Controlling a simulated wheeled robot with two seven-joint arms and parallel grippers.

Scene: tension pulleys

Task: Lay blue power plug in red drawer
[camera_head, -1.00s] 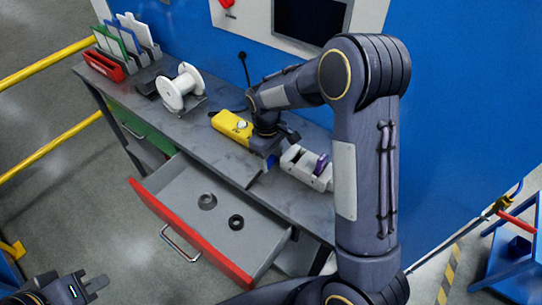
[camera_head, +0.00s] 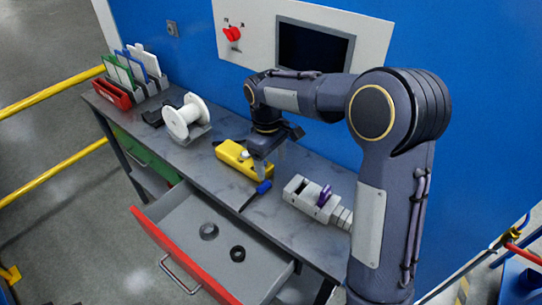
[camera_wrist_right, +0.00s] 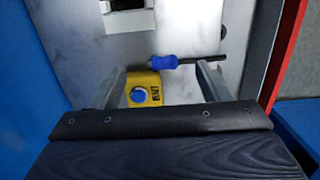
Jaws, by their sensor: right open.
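The blue power plug (camera_head: 264,187) lies on the grey bench top beside the yellow box, near the bench's front edge. In the right wrist view the plug (camera_wrist_right: 160,61) lies crosswise just beyond the fingertips, with a dark piece running from it to the right. My right gripper (camera_head: 262,166) is above the plug; in its wrist view the gripper (camera_wrist_right: 161,76) is open and empty, with a finger on each side. The drawer with the red front (camera_head: 186,258) is pulled open below the bench, left of the plug. My left gripper is out of view.
Two dark rings (camera_head: 208,231) (camera_head: 238,253) lie in the drawer, with bare floor around them. The yellow box (camera_head: 238,158), a white spool (camera_head: 186,117) and a grey device with a purple part (camera_head: 312,199) stand on the bench. A blue wall rises behind.

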